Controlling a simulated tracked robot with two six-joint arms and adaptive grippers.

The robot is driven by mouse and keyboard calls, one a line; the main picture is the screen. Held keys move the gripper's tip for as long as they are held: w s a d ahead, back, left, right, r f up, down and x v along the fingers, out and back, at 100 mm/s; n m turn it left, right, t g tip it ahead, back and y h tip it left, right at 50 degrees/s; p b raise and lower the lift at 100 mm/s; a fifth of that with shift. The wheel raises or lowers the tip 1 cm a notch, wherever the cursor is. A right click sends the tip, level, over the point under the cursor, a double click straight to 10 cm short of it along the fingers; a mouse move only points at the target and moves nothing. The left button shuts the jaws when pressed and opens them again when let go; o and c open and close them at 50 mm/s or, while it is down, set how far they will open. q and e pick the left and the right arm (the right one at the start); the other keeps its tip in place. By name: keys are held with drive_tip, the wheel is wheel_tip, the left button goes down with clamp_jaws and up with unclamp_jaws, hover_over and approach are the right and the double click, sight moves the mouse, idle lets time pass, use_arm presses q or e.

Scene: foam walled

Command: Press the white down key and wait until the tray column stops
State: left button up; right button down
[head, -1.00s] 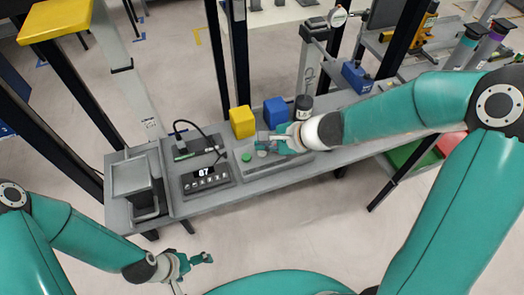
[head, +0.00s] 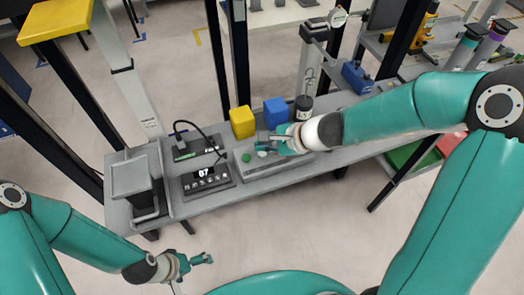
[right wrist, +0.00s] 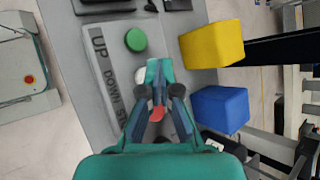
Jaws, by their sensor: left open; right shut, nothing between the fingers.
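The white down key (right wrist: 140,77) sits on a grey key panel beside the printed word DOWN. In the head view the white key (head: 262,153) shows just below my right gripper (head: 263,139). In the right wrist view my right gripper (right wrist: 159,68) is shut and empty, its tips just right of the white key; I cannot tell whether they touch it. The green key (right wrist: 135,40) is beside UP. A red key (right wrist: 157,114) shows between the finger links. My left gripper (head: 205,259) is open and empty, low in front of the bench. I cannot tell which post is the tray column.
A yellow block (head: 242,122) and a blue block (head: 276,111) stand behind the panel, close to my right gripper. A black device with a lit display (head: 205,178) lies left of the panel. A grey stand (head: 130,177) is at the bench's left end. Dark posts rise behind.

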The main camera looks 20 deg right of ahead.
drive_tip(key=shift+f+b, duration=0.35)
drive_tip(key=shift+b, duration=0.05)
